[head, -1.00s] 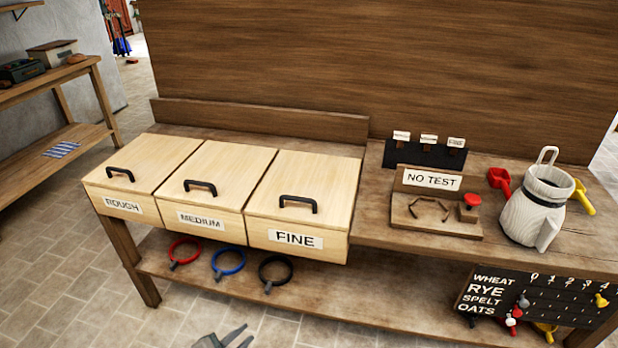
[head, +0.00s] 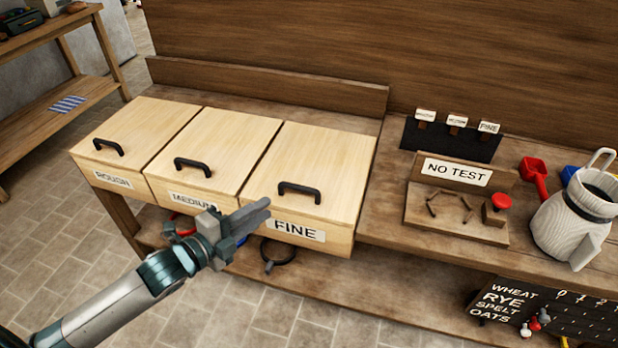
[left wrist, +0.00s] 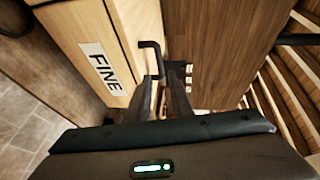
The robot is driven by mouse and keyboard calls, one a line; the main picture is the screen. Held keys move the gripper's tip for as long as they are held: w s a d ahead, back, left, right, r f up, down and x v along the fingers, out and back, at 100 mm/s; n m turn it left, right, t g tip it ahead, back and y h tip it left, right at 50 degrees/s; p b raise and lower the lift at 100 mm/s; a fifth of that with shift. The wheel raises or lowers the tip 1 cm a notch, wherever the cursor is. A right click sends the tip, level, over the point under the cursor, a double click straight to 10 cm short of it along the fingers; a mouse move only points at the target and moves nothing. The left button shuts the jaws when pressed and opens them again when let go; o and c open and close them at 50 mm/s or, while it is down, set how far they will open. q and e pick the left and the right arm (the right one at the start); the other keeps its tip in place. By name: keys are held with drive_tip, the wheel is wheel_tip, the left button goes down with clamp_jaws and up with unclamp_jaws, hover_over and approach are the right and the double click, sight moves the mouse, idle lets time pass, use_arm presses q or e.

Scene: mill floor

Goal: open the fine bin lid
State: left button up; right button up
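The fine bin lid (head: 325,160) is a pale wooden lid, shut on the bin marked FINE (head: 298,231). Its black bar handle (head: 299,188) stands near the front edge. My left gripper (head: 262,212) is in front of the bin, left of and nearer than the handle. The left wrist view shows its two fingers (left wrist: 162,98) apart with a gap between them and nothing held. The handle (left wrist: 152,58) shows just beyond the fingertips there, and they appear apart from it. My right gripper is not in view.
The medium bin (head: 218,150) and rough bin (head: 137,132) stand to the left, both shut. A NO TEST stand (head: 458,172), a pitcher (head: 570,222) and a red scoop (head: 535,178) are on the bench to the right. Rings hang below the bins.

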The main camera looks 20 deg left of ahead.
sight(300, 186)
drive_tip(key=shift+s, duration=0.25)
